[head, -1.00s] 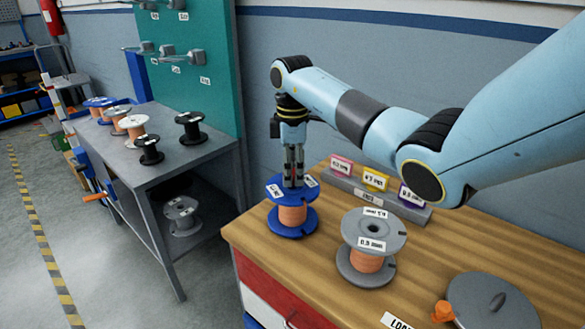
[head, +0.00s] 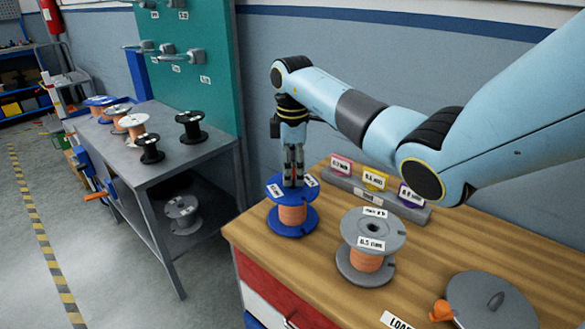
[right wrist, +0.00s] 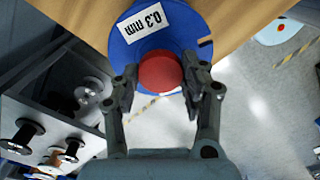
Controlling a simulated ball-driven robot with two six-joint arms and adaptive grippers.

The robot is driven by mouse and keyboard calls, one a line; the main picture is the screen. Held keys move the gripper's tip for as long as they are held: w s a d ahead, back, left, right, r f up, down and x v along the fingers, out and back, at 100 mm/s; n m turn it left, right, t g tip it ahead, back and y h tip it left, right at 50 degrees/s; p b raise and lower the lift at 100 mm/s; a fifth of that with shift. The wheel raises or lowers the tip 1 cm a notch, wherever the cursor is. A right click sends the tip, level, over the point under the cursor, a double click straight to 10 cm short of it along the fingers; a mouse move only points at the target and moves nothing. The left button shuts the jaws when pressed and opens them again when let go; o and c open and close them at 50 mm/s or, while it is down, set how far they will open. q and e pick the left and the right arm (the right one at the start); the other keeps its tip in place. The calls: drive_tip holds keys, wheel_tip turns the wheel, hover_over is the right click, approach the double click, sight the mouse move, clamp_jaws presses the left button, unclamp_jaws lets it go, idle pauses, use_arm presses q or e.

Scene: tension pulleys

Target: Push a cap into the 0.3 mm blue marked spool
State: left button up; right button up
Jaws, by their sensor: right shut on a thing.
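The blue spool (head: 292,215) stands upright on the wooden bench near its left edge, with copper wire between its blue flanges. In the right wrist view its blue top flange (right wrist: 188,25) carries a "0.3 mm" label. My right gripper (head: 292,184) points straight down over the middle of this flange. In the right wrist view the right gripper (right wrist: 160,76) is shut on a round red cap (right wrist: 158,68), which sits over the spool's centre. How deep the cap sits in the spool's hole cannot be told. My left gripper is not in view.
A grey 0.5 mm spool (head: 366,262) stands close to the right. Behind is a grey rack (head: 350,190) with coloured label cards. A grey round lid (head: 492,300) lies at the front right. Left of the bench, a grey table (head: 172,160) holds several spools.

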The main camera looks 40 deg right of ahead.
drive_tip(key=shift+f, duration=0.15)
drive_tip(key=shift+f+b, duration=0.8)
drive_tip(key=shift+f, duration=0.2)
drive_tip(key=shift+r, duration=0.1)
idle(0.4)
drive_tip(key=o, duration=1)
wheel_tip(320, 180, up, 4)
drive_tip(key=p, duration=0.3)
drive_tip(key=shift+p, duration=0.35)
drive_tip(key=shift+f, duration=0.25)
